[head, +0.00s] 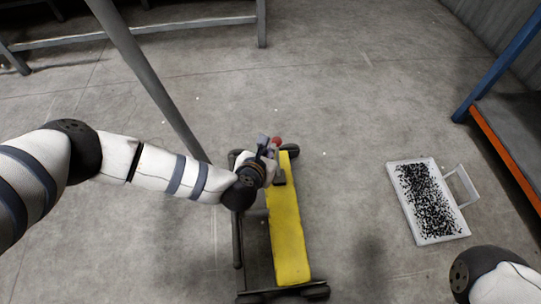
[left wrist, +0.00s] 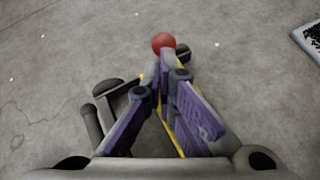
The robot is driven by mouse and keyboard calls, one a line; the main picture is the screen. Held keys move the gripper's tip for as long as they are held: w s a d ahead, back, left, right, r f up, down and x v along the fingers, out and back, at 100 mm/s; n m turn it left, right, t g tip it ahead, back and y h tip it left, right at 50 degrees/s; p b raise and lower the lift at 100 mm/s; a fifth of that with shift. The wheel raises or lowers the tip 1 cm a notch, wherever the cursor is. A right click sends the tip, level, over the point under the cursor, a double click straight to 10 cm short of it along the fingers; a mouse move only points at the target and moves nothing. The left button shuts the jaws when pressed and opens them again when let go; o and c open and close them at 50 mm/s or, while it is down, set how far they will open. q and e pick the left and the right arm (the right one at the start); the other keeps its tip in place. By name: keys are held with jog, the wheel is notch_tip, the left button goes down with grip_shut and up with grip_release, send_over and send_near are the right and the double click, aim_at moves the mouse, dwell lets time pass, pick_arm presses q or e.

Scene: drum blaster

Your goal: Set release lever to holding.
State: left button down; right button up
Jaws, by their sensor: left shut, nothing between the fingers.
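The release lever shows as a red ball knob (head: 277,142) at the far end of a yellow wheeled machine (head: 288,235). In the left wrist view the red knob (left wrist: 163,41) is just beyond my fingertips. My left gripper (head: 270,147) is over the far end of the yellow body, right beside the knob. Its purple fingers (left wrist: 160,80) come together at the tips, shut with nothing between them. I cannot tell whether the fingers touch the knob. The lever's shaft is hidden behind the gripper. My right gripper is out of view; only part of my right arm shows at the lower right.
A white tray with a handle (head: 440,239), holding black granules, lies on the floor at the right. A blue and orange rack (head: 490,140) stands at the right edge. A grey pole (head: 150,75) rises left of the machine. Concrete floor between machine and tray is clear.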

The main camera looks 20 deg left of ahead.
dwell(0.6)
pick_arm(q)
jog(key=v, duration=1.2)
